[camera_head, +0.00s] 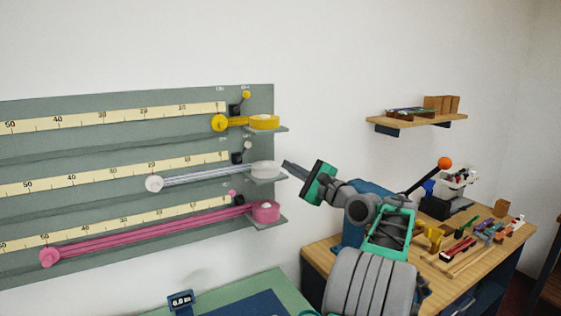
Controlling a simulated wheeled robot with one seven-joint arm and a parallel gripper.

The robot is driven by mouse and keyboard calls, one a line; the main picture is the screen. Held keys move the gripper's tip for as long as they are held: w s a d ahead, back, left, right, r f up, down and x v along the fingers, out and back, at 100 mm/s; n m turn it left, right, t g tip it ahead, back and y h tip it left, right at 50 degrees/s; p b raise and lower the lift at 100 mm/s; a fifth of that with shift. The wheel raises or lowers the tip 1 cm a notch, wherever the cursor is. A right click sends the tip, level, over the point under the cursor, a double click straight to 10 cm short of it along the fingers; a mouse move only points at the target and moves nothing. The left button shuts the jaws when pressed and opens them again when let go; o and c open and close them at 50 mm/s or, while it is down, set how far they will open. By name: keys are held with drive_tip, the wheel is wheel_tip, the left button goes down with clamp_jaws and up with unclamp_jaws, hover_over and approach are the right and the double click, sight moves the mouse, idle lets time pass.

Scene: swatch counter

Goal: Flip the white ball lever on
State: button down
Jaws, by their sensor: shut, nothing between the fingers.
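The white ball lever (247,145) is a small white knob on a dark mount at the right end of the middle row of the grey-green wall panel (110,148). The knob sits up and to the right of its mount. My gripper (287,164) is shut and empty. Its fingertips point left, just right of the middle row's white spool (264,168) and a little below and right of the lever. I cannot tell whether the fingertips touch the spool or its ledge.
A yellow ball lever (246,94) is above, and a pink one (232,193) below. Yellow (264,121) and pink (265,211) spools stand on ledges at the panel's right edge. A cluttered wooden bench (487,262) is at the right, under a wall shelf (415,122).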

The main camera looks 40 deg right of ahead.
sight(273, 168)
drive_tip(key=w, duration=0.2)
drive_tip(key=w+r+p, duration=0.1)
drive_tip(key=w, duration=0.2)
drive_tip(key=w+p, duration=0.1)
drive_tip(key=w, duration=0.1)
drive_tip(key=shift+w+d+r, duration=0.1)
drive_tip(key=shift+w+r, duration=0.15)
drive_tip(key=shift+w, duration=0.05)
drive_tip(key=w, duration=0.1)
drive_tip(key=w+a+r+p, duration=0.1)
drive_tip(key=w+a, duration=0.1)
drive_tip(key=shift+a+r, duration=0.2)
drive_tip(key=shift+r, duration=0.1)
drive_tip(key=shift+d, duration=0.1)
drive_tip(key=shift+w, duration=0.1)
